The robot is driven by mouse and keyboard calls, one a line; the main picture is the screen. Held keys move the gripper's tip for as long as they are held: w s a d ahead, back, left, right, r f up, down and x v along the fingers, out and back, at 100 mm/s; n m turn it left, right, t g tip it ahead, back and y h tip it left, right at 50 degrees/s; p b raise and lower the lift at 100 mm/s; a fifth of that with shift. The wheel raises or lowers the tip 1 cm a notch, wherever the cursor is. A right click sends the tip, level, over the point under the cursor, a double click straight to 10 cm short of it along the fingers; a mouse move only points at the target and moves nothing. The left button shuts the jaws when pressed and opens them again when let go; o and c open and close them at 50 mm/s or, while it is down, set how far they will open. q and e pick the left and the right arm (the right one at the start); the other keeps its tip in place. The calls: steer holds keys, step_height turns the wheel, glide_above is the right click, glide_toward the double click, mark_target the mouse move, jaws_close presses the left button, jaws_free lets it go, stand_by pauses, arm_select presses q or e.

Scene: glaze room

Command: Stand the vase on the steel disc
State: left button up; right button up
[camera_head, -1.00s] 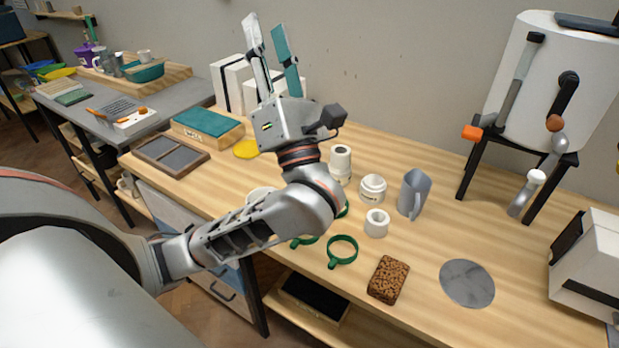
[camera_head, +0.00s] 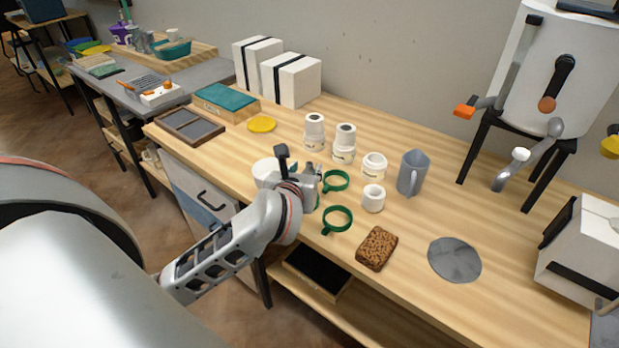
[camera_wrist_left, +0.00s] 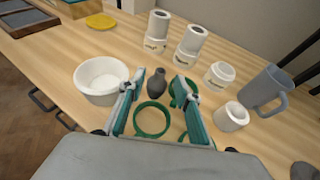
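The vase (camera_wrist_left: 156,83) is small, dark grey and narrow-necked. It stands upright on the bench in the left wrist view; in the head view my left gripper hides it. My left gripper (camera_head: 316,187) is low over the bench, and its fingers (camera_wrist_left: 160,90) are spread, with the vase showing in the gap between them. I see no finger contact; how deep the vase sits between the fingers I cannot tell. The steel disc (camera_head: 455,260) is a flat grey round lying bare on the bench at the right; its edge shows in the wrist view (camera_wrist_left: 304,171). My right gripper is out of view.
Green rings (camera_head: 337,220) lie near the gripper. A white bowl (camera_head: 266,172) is beside it. White jars (camera_head: 374,166), a small white ring-shaped piece (camera_head: 373,198) and a grey jug (camera_head: 412,173) stand behind. A brown sponge (camera_head: 377,248) lies between the gripper and the disc.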

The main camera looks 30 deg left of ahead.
mark_target(309, 164)
arm_select(q)
steer(key=x, duration=0.5)
steer(key=shift+w+a+f, duration=0.1)
steer(key=shift+w, duration=0.15)
jaws_close()
